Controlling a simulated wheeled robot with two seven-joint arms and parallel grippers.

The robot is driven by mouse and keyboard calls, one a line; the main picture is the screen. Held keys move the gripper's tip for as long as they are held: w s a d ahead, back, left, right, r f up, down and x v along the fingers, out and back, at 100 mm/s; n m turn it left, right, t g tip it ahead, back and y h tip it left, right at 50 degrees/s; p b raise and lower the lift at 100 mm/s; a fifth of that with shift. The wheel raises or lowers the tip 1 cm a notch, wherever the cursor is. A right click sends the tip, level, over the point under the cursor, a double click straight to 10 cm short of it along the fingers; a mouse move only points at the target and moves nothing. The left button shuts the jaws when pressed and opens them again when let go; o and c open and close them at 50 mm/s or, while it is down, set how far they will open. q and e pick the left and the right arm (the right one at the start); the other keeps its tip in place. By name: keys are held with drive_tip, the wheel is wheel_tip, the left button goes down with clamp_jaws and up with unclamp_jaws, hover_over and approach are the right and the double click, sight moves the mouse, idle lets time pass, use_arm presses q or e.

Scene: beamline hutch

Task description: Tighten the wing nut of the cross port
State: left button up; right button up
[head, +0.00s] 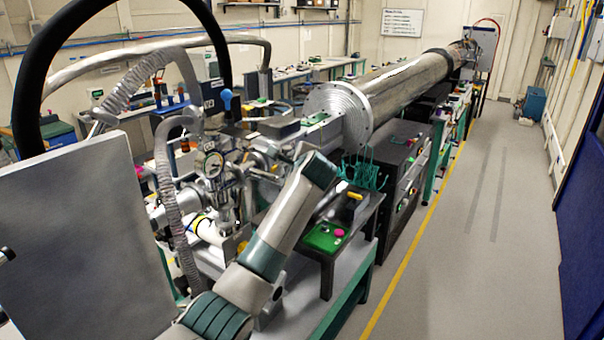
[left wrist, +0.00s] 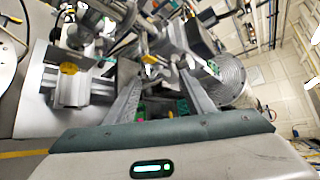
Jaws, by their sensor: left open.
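The metal cross assembly (head: 215,190), with a round dial gauge (head: 213,164), stands left of the middle in the head view. Its pipes and fittings are crowded, and I cannot clearly pick out the wing nut of the cross port. My left gripper (head: 288,160) is at the right side of the assembly, with its fingers small and partly hidden among the fittings. In the left wrist view, my left gripper (left wrist: 162,80) has its two fingers well apart, with small metal fittings (left wrist: 150,60) beyond the tips. I see nothing held. My right gripper is not in view.
A ribbed hose (head: 167,200) and a black hoop (head: 28,95) are close on the left, beside a large grey panel (head: 80,240). A big round flange (head: 340,112) and long pipe lie behind. The right-hand floor (head: 480,250) is clear.

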use_arm(q)
drive_tip(key=b+v, duration=0.6)
drive_tip(key=v, duration=0.9)
drive_tip(key=shift+s, duration=0.15)
drive_tip(key=shift+r, duration=0.1)
drive_tip(key=shift+c, duration=0.2)
